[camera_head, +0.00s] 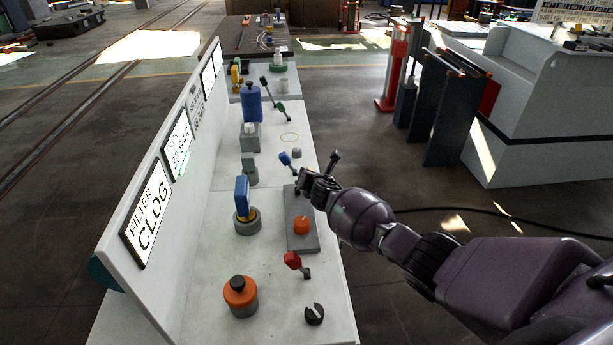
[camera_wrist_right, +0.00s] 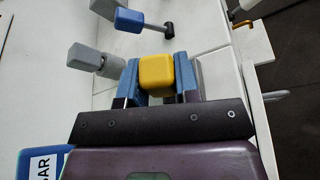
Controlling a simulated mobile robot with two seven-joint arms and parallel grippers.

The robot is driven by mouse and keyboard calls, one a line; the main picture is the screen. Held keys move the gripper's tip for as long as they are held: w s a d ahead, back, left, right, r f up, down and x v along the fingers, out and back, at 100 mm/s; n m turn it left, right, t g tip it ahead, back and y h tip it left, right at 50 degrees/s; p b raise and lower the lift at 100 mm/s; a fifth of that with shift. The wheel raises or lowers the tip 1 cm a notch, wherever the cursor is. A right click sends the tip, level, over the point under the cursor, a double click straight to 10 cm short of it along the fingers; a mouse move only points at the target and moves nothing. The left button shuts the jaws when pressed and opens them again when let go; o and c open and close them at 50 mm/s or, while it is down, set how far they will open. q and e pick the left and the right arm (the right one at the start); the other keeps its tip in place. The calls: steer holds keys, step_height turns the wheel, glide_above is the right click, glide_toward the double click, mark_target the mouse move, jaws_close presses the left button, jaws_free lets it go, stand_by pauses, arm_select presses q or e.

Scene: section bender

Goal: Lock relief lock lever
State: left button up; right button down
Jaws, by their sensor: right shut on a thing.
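In the right wrist view my right gripper (camera_wrist_right: 157,80) is shut on a yellow block-shaped handle (camera_wrist_right: 157,72), which sits between its two blue fingers. In the head view the same gripper (camera_head: 304,182) is over the far end of a grey plate (camera_head: 301,245) on the white bench. There the gripper mostly hides the handle, and I cannot see its mount. No readable label names the lever. My left gripper is not in view.
A blue-handled lever (camera_head: 285,158) stands just beyond the gripper. An orange knob (camera_head: 302,225) is on the plate, with a red-handled lever (camera_head: 293,260) nearer. A blue valve handle (camera_head: 242,196) stands left. The sign panel (camera_head: 205,130) borders the bench's left side.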

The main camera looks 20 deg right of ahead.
steer(key=shift+f, duration=0.1)
steer(key=c, duration=0.8)
jaws_free()
steer(key=shift+d, duration=0.1)
steer(key=shift+c, duration=0.2)
steer(key=shift+s+r+p, duration=0.3)
steer(key=shift+s+p, duration=0.05)
steer(key=p+v, duration=0.3)
steer(key=v, duration=0.7)
steer(key=shift+p, duration=0.35)
